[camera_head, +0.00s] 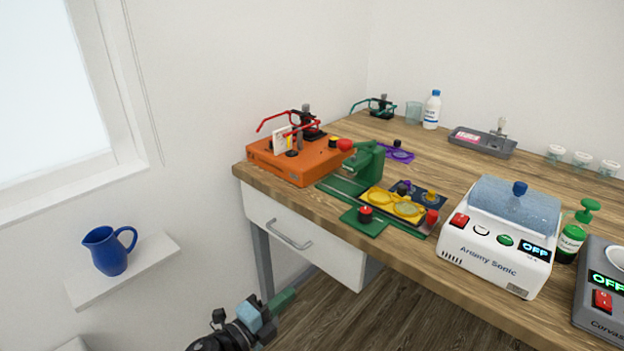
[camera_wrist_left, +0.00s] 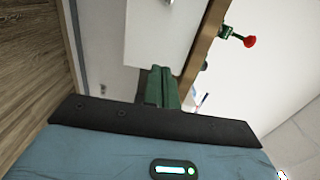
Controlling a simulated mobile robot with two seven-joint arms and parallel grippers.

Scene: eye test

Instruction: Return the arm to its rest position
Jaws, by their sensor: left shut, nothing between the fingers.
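My left gripper (camera_head: 283,300) is at the bottom of the head view, below the front edge of the table and apart from everything on it. Its green fingers are together with nothing between them. The fingers also show in the left wrist view (camera_wrist_left: 162,88), in front of the white drawer front. My right gripper is in neither view.
The wooden table (camera_head: 450,165) carries an orange device (camera_head: 290,165), a green press (camera_head: 365,165), a white ultrasonic cleaner (camera_head: 497,245) reading OFF and a green pump bottle (camera_head: 573,235). A blue jug (camera_head: 108,252) stands on a wall shelf (camera_head: 150,262). A drawer (camera_head: 300,235) hangs under the table.

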